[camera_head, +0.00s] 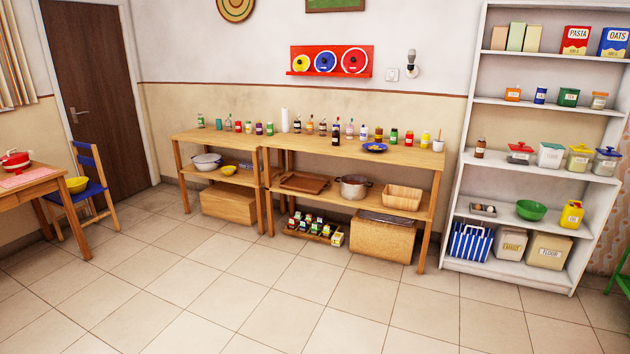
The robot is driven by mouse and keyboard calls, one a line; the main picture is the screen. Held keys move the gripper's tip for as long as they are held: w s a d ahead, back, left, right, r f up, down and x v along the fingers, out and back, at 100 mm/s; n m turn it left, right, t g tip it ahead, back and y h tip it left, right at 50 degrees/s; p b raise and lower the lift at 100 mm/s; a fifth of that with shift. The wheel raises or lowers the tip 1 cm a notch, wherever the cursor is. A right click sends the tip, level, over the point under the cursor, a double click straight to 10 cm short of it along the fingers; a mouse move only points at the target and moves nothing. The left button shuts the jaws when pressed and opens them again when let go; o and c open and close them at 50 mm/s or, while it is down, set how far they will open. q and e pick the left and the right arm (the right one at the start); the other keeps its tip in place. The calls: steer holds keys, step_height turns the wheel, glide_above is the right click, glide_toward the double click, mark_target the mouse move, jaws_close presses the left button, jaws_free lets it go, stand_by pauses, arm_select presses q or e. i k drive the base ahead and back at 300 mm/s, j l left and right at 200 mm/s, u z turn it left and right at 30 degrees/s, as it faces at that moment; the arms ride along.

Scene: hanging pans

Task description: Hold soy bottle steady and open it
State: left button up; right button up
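Many small bottles and jars stand in a row on the wooden tables against the far wall. A dark bottle with a pale label (335,134) stands upright near the front edge of the longer table (410,153). Other dark bottles stand behind it, such as one at the left (309,125). The labels are too small to read, so I cannot tell which bottle is the soy bottle. Neither of my grippers is in view.
Tiled floor (290,300) lies clear in front of the tables. A blue chair (88,165) and a table with a pink cloth (30,177) stand at the left. A white shelf unit (457,208) stands at the right.

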mark_target(336, 135)
steer(key=i+u, duration=0.3)
steer(key=i, duration=3.15)
